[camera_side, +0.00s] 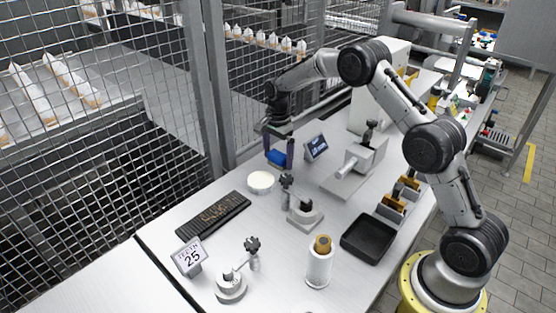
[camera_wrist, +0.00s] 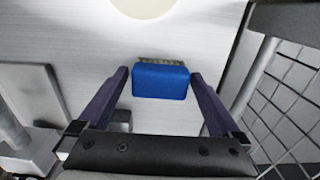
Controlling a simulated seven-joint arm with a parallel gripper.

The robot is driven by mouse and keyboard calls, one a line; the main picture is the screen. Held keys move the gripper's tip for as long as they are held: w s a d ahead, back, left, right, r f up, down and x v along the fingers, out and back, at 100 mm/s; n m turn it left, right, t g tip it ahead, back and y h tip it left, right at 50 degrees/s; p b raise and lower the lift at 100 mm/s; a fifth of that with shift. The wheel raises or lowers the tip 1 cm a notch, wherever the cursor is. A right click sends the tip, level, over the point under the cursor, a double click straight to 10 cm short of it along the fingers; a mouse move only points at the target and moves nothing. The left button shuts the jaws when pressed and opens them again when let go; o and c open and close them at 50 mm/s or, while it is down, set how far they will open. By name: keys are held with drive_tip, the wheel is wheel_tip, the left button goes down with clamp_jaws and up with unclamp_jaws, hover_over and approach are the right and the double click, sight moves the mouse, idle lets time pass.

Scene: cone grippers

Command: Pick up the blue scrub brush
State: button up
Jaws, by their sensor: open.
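The blue scrub brush (camera_wrist: 160,82) lies on the white table, with a strip of pale bristles showing along its far edge in the wrist view. In the side view the brush (camera_side: 277,157) shows low between the fingers, partly hidden by them. My gripper (camera_wrist: 160,76) is open, with one dark purple finger on each side of the brush. A gap shows on the left; the right fingertip is very close to the brush, and I cannot tell if it touches. In the side view my gripper (camera_side: 279,160) points down at the table near the mesh fence.
A round white disc (camera_side: 261,182) lies close in front of the brush. A small display (camera_side: 316,148) and a grey machine (camera_side: 355,165) stand to the right. The mesh fence (camera_side: 100,110) runs close behind. A black tray (camera_side: 368,239) lies farther off.

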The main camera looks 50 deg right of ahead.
drive_tip(key=shift+f, duration=0.35)
drive_tip(key=shift+c, duration=0.3)
drive_tip(key=c, duration=1.2)
drive_tip(key=shift+o, duration=0.2)
drive_tip(key=shift+r, duration=0.1)
drive_tip(key=shift+r, duration=0.4)
wheel_tip(320, 180, up, 2)
drive_tip(key=shift+r, duration=0.15)
drive_tip(key=s+a+r, duration=0.2)
drive_tip(key=s+r, duration=0.7)
drive_tip(key=s, duration=0.4)
drive_tip(key=shift+s+a+r, duration=0.3)
drive_tip(key=shift+s+r, duration=0.1)
